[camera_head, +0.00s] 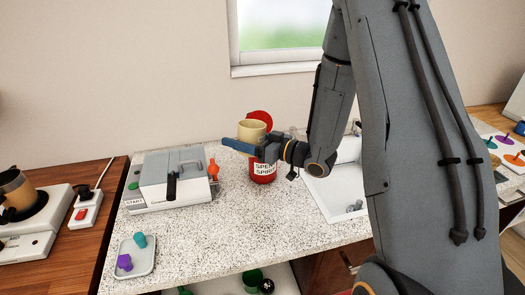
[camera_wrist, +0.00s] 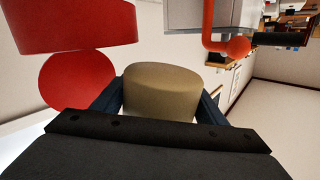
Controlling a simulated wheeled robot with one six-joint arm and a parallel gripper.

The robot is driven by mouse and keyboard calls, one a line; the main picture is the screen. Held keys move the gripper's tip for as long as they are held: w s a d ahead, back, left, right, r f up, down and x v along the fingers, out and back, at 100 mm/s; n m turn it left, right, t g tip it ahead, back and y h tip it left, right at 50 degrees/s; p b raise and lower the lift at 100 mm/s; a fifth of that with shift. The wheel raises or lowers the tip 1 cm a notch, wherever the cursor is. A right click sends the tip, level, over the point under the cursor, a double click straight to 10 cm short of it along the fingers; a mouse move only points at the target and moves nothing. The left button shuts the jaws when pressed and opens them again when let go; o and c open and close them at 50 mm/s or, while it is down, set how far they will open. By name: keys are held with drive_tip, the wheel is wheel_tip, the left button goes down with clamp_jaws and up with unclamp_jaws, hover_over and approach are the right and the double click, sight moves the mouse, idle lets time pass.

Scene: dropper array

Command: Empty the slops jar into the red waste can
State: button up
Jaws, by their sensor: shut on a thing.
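My gripper (camera_head: 244,144) is shut on a tan jar (camera_head: 250,131), held above the counter. The jar looks roughly upright in the head view; its contents cannot be seen. It also shows between the dark blue fingers in the wrist view (camera_wrist: 162,90). The red waste can (camera_head: 263,173), with a white label, stands on the counter just below the gripper; its mouth is hidden by the gripper. Its round red lid (camera_head: 262,117) shows raised behind the jar. In the wrist view, the red can (camera_wrist: 75,25) and a red disc (camera_wrist: 78,82) are left of the jar.
A grey-white machine (camera_head: 168,178) with an orange lever (camera_head: 213,168) stands left of the can. A small tray (camera_head: 146,268) with teal and purple pieces is at the counter's front left. A white sink (camera_head: 338,190) is to the right. The speckled counter's front middle is clear.

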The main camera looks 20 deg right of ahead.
drive_tip(key=shift+r+p, duration=1.15)
drive_tip(key=shift+r, duration=0.4)
drive_tip(key=shift+s, duration=0.1)
